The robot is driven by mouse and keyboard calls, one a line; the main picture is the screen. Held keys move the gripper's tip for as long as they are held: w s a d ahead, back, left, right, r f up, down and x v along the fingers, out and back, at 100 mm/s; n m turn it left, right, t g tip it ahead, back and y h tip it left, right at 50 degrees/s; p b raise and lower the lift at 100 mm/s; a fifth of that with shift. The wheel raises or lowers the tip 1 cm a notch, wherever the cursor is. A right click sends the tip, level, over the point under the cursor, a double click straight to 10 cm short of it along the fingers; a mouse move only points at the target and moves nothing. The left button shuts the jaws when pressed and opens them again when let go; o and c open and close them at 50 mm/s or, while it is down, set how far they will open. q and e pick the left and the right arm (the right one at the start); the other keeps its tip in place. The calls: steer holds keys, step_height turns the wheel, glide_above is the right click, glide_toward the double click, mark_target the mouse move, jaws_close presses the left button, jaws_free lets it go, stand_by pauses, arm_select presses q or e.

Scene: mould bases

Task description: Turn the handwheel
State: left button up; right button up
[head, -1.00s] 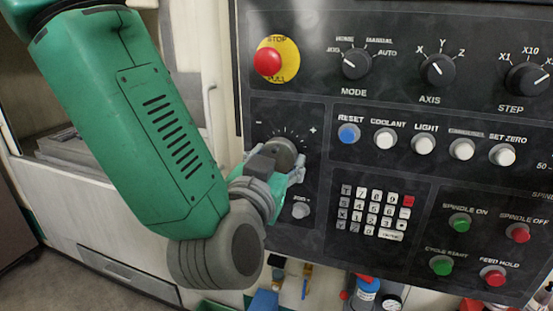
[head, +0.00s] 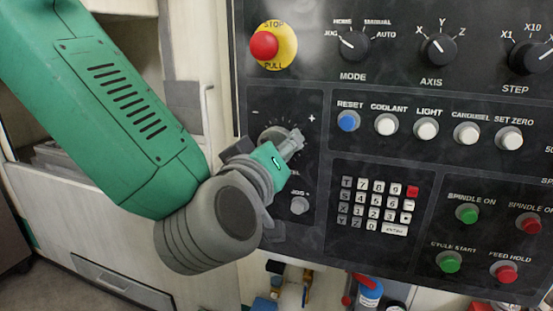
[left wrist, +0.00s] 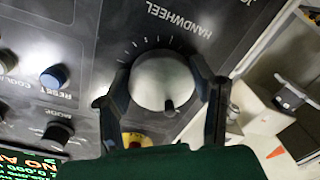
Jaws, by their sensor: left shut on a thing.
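The handwheel is a round grey knob (left wrist: 160,80) with a small dark crank handle, on the black panel under the lettering HANDWHEEL in the left wrist view. In the head view its edge (head: 270,133) shows behind my gripper, which hides most of it. My left gripper (left wrist: 163,82) has one dark finger on each side of the knob and is shut on it. In the head view the gripper (head: 287,146) reaches the panel from the lower left, tilted.
A red stop button (head: 264,45) on a yellow disc sits above the handwheel. The blue RESET button (head: 348,121) and a keypad (head: 378,207) lie to its right. A small grey knob (head: 299,205) is just below my gripper.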

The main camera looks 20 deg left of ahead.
arm_select(q)
steer(key=n+b, duration=0.1)
steer(key=n, duration=0.2)
steer(key=n+b, duration=0.1)
steer(key=shift+f+b, duration=0.25)
steer(key=shift+b, duration=0.1)
steer(key=shift+n+h+b, duration=0.3)
steer(key=shift+n+b, duration=0.9)
steer(key=shift+n, duration=0.8)
steer(key=shift+r, duration=0.1)
steer(key=o, duration=1.2)
steer(key=shift+c, duration=0.2)
steer(key=shift+w, duration=0.15)
steer(key=shift+r, duration=0.2)
